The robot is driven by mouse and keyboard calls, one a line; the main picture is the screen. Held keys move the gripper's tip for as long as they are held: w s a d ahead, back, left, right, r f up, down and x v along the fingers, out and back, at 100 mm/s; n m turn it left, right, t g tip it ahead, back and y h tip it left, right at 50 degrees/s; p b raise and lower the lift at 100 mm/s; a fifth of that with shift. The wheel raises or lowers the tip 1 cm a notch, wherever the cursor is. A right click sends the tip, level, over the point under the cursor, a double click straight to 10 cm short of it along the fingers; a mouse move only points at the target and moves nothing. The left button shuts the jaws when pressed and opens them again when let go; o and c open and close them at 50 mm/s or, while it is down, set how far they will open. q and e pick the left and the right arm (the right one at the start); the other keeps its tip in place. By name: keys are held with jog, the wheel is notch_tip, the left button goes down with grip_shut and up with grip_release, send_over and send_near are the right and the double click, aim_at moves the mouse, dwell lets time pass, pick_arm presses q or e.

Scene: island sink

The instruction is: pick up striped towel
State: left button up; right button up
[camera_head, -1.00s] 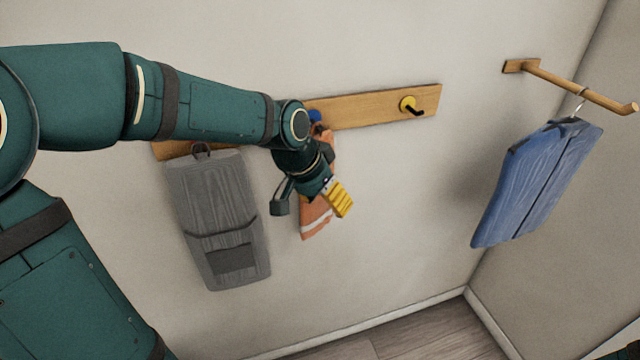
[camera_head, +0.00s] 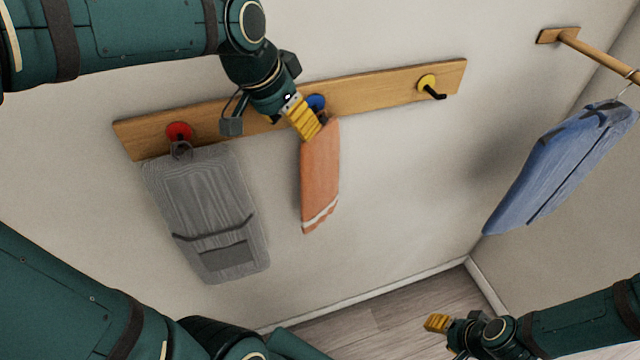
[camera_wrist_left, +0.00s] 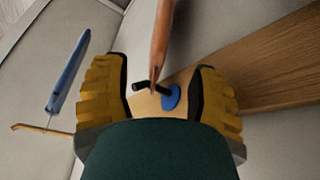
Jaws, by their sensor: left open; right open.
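The striped towel (camera_head: 320,178) is orange with a white stripe near its bottom and hangs from the blue hook (camera_head: 316,102) on a wooden rail. My left gripper (camera_head: 268,122) is open at the rail, with its yellow finger pad in front of the towel's top. In the left wrist view, the towel (camera_wrist_left: 163,40) hangs edge-on from the blue hook (camera_wrist_left: 171,97), seen between the open yellow fingers (camera_wrist_left: 160,88); I cannot tell if they touch it. My right gripper (camera_head: 440,332) is open, low at the right, away from the towel.
A grey bag-like item (camera_head: 210,210) hangs from a red hook (camera_head: 179,132) left of the towel. A yellow hook (camera_head: 427,84) on the wooden rail (camera_head: 375,88) is empty. Blue trousers (camera_head: 560,165) hang at right. The wall right of the towel is clear.

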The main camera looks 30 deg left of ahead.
aim_at(309, 150)
pick_arm(q)
jog(key=x, duration=0.4)
jog(key=shift+w+a, duration=0.1)
jog(key=shift+w, duration=0.05)
jog(key=shift+x, duration=3)
grip_shut()
